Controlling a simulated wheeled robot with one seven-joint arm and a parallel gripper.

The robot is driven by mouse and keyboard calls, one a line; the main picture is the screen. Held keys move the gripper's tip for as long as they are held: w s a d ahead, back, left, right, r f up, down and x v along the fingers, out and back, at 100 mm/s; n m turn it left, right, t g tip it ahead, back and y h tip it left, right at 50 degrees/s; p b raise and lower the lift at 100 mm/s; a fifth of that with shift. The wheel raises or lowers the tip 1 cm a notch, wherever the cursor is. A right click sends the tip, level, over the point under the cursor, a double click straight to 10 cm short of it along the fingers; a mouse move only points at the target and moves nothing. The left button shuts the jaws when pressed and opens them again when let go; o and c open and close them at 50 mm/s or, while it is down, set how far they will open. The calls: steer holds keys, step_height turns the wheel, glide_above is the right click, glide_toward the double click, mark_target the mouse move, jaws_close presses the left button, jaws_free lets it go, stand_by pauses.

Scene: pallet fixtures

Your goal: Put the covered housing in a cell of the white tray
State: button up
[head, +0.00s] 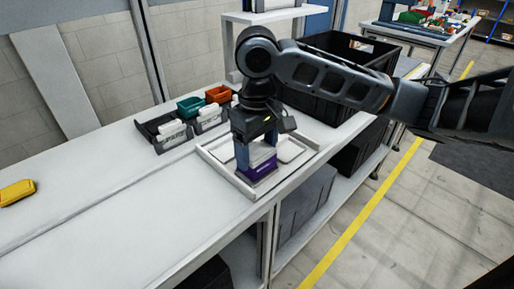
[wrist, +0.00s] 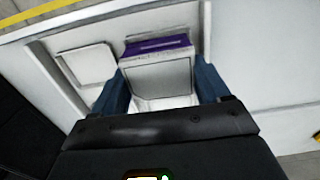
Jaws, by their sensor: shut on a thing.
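The covered housing, a purple box (head: 258,173) with a pale cover on top, is between the blue fingers of my gripper (head: 257,151). In the wrist view my gripper (wrist: 161,85) is shut on the housing (wrist: 158,74), with a finger on each side; its purple side shows at the far edge. The white tray (head: 219,171) lies on the bench below, and the housing is over its near left part. The tray also shows in the wrist view (wrist: 52,72). I cannot tell whether the housing touches the tray floor.
A white square piece (head: 290,150) lies in the tray, right of the housing. A large black crate (head: 325,85) is at the back right. The bench is clear at left, except a yellow object (head: 17,192).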

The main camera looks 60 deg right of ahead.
steer(key=shift+f+b, duration=0.35)
steer(key=shift+f, duration=0.35)
stand_by(0.4)
steer(key=o, duration=1.8)
steer(key=shift+o, duration=0.2)
step_height(320, 180, up, 8)
steer(key=shift+f+p, duration=0.1)
steer(key=shift+p, duration=0.45)
